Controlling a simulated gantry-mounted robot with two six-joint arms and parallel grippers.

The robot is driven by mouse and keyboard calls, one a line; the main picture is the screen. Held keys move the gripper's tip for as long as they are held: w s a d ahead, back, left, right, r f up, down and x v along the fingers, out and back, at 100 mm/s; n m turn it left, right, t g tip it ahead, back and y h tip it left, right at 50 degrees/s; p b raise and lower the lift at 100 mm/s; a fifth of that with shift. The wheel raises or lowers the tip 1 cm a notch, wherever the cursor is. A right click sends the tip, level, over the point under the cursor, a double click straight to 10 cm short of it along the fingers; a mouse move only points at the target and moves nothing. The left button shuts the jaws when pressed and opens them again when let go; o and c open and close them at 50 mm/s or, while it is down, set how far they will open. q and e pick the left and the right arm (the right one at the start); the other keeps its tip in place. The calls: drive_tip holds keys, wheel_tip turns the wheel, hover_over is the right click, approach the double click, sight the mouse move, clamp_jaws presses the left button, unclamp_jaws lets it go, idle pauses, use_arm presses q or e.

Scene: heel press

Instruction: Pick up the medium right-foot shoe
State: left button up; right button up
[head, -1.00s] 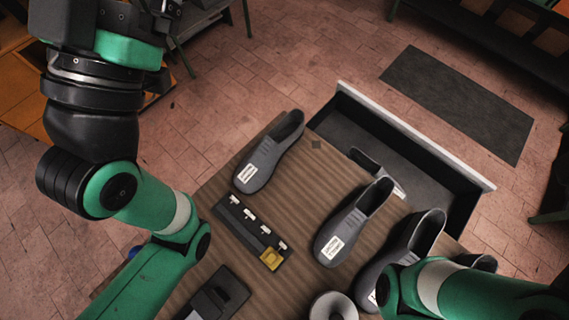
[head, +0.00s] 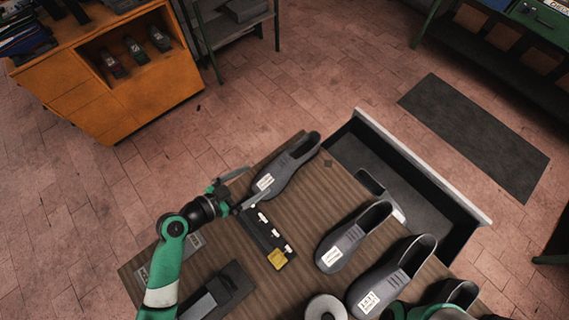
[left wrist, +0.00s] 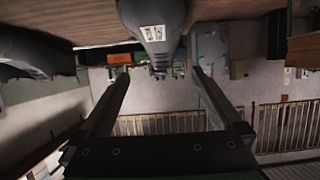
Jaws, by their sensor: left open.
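Several dark grey shoes with white labels are on the brown table; the label words are too small to read, so I cannot tell which is the medium right-foot one. One shoe (head: 288,164) lies alone at the table's far left edge, toe towards my left gripper (head: 255,183). That gripper is open and empty at the toe. In the left wrist view a labelled shoe toe (left wrist: 155,20) shows beyond and between the open fingertips (left wrist: 160,73), apart from them. Two more shoes (head: 352,238) (head: 398,275) lie to the right. My right gripper is out of view.
A black rack with white pegs and a yellow block (head: 277,259) is just below the left gripper. A dark device (head: 225,290) and a white roll (head: 325,308) stand at the front. An open drawer (head: 425,205) juts out at the far side, with a shoe partly inside.

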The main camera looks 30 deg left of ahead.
sight(279, 166)
use_arm(q)
drive_tip(key=shift+w+d+f, duration=0.1)
drive_tip(key=shift+w+f, duration=0.15)
drive_tip(key=shift+f, duration=0.05)
drive_tip(key=b+x, duration=0.1)
drive_tip(key=x, duration=1)
drive_tip(key=shift+w+b, duration=0.1)
drive_tip(key=shift+b, duration=0.25)
drive_tip(key=shift+c, duration=0.2)
